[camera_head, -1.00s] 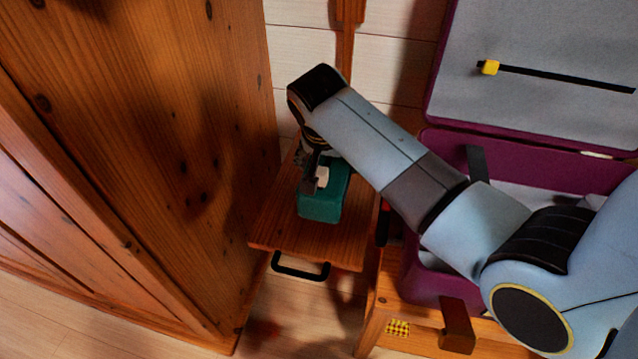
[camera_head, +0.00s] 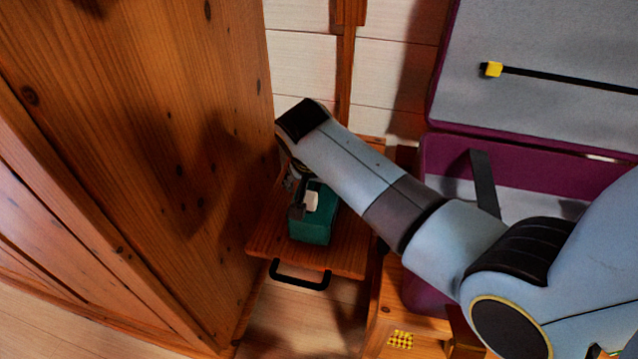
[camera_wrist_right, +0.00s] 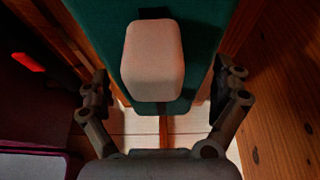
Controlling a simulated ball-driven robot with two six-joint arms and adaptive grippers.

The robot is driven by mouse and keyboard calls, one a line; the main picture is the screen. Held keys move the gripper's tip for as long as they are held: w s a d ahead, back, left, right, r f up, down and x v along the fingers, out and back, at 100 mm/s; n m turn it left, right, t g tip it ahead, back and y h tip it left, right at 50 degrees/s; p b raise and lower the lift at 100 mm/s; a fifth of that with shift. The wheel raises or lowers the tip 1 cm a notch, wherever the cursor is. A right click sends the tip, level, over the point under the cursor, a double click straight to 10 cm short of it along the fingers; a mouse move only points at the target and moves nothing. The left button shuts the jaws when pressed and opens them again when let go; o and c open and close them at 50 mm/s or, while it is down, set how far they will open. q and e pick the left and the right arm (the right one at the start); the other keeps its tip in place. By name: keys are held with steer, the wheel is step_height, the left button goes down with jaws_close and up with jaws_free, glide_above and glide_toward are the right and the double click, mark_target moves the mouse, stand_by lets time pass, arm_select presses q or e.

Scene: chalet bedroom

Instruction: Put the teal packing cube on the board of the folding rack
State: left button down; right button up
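The teal packing cube (camera_head: 313,227) is over the front half of the folding rack's wooden board (camera_head: 345,255), between the wardrobe side and the suitcase. I cannot tell whether its underside touches the board. A pale block (camera_wrist_right: 152,62) sits on its top face. My right gripper (camera_head: 303,200) reaches down onto it. In the right wrist view the fingers (camera_wrist_right: 160,95) lie along two opposite sides of the teal cube (camera_wrist_right: 205,30), close against it, with the pale block between them. My left gripper is not in view.
A tall wooden wardrobe (camera_head: 130,140) stands close on the left. An open purple suitcase (camera_head: 440,160) with a grey lining lies on the right, on a wooden stand (camera_head: 385,335). A black handle (camera_head: 300,279) juts from the board's front edge.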

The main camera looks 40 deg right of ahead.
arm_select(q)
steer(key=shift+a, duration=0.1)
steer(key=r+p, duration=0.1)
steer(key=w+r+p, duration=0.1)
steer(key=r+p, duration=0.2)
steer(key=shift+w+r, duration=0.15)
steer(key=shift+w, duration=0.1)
arm_select(e)
steer(key=v, duration=1.2)
steer(key=shift+d+r, duration=0.1)
steer(key=shift+r, duration=0.05)
